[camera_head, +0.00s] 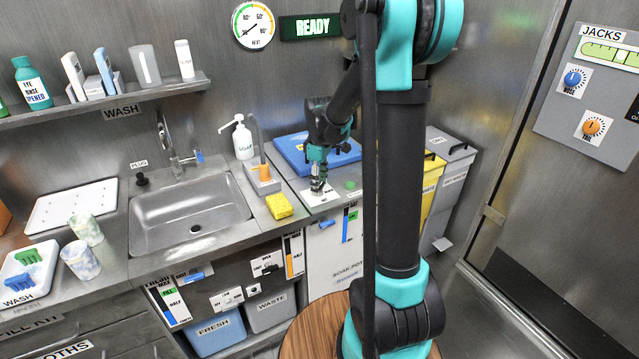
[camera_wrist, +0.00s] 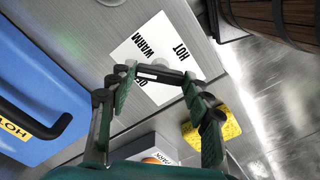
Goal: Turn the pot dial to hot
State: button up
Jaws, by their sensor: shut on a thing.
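The pot dial (camera_wrist: 162,74) shows in the wrist view as a dark bar with a small pale mark. It sits on a white card (camera_wrist: 158,32) marked OFF, WARM and HOT. My gripper (camera_wrist: 158,79) is shut on the dial, one finger at each end of the bar. Which label the dial points at is unclear. In the head view my gripper (camera_head: 318,187) reaches down to the card (camera_head: 328,198) on the counter right of the sink. There the gripper hides most of the dial.
A blue lid (camera_head: 296,143) lies behind the gripper; a yellow sponge (camera_head: 279,206) and a holder with an orange-handled tool (camera_head: 262,178) are to the left. The sink (camera_head: 190,205) is further left. A yellow bin (camera_head: 431,187) and a grey bin (camera_head: 452,177) stand right.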

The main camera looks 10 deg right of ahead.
jog(key=m, duration=1.3)
jog(key=shift+m, duration=0.4)
jog(key=m, duration=1.2)
jog(key=shift+m, duration=0.3)
jog(key=o, duration=1.2)
jog(key=shift+c, duration=0.2)
